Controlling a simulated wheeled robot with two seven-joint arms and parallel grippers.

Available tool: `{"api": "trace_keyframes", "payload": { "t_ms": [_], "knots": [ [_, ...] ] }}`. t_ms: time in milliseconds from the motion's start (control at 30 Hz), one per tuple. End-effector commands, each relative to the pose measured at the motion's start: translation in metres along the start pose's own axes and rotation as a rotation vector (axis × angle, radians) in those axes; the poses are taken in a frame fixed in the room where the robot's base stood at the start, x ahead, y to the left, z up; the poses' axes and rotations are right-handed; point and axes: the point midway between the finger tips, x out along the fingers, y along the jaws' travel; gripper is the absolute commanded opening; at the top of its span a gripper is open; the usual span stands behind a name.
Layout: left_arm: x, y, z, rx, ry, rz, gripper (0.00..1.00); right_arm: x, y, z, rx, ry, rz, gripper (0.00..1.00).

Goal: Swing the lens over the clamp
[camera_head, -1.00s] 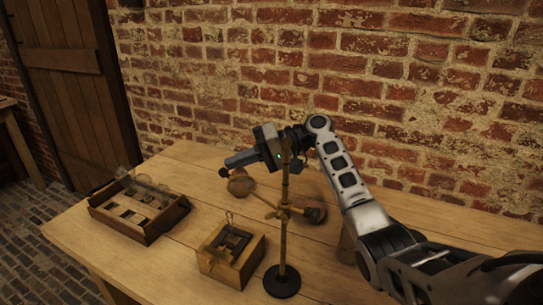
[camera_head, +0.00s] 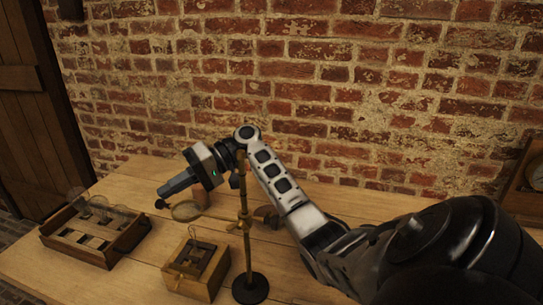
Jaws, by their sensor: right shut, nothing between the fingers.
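The round magnifying lens (camera_head: 187,211) sits on a side arm of a brass pole stand (camera_head: 245,230), to the pole's left. A small wooden box (camera_head: 196,270) with dark fittings and a wire loop stands left of the stand's black base; I cannot make out for certain which fitting is the clamp. The lens is behind the box and above it in the picture. My right gripper (camera_head: 164,196) is shut and empty, its fingers pointing left, just behind and above the lens; I cannot tell whether they touch. My left gripper is not in view.
A wooden tray (camera_head: 130,238) with glass jars stands at the left of the table. A wooden case (camera_head: 522,195) with a round dial is at the right edge. A brick wall (camera_head: 330,100) rises behind the table. Bare tabletop (camera_head: 140,180) lies behind the tray.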

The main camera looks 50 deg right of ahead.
Motion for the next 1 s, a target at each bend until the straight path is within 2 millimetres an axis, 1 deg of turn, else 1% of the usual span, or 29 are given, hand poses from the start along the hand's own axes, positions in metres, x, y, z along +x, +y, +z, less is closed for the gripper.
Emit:
{"api": "trace_keyframes", "payload": {
  "t_ms": [233, 367, 467, 567, 633, 800, 900, 1000],
  "knots": [
    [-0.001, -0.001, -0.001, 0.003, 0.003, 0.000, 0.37, 0.001, 0.000, 0.000, 0.001, -0.003, -0.001, 0.00],
    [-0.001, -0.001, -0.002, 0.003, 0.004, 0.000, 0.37, -0.006, 0.000, -0.005, 0.002, 0.000, 0.001, 0.00],
    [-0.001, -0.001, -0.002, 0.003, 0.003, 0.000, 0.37, -0.020, 0.000, -0.015, 0.003, 0.006, 0.003, 0.00],
    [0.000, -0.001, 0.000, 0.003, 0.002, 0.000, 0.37, -0.040, 0.001, -0.027, 0.004, 0.015, 0.005, 0.00],
    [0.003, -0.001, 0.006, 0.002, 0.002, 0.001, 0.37, -0.057, 0.004, -0.026, 0.003, 0.013, 0.006, 0.00],
    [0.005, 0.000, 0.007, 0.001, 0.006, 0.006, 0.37, -0.095, 0.004, -0.029, 0.004, 0.014, 0.005, 0.00],
    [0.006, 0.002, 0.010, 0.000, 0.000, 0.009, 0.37, -0.113, 0.004, -0.030, 0.003, 0.014, 0.004, 0.00],
    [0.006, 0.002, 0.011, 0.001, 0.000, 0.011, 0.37, -0.125, 0.004, -0.031, 0.004, 0.012, 0.004, 0.00]
  ]
}}
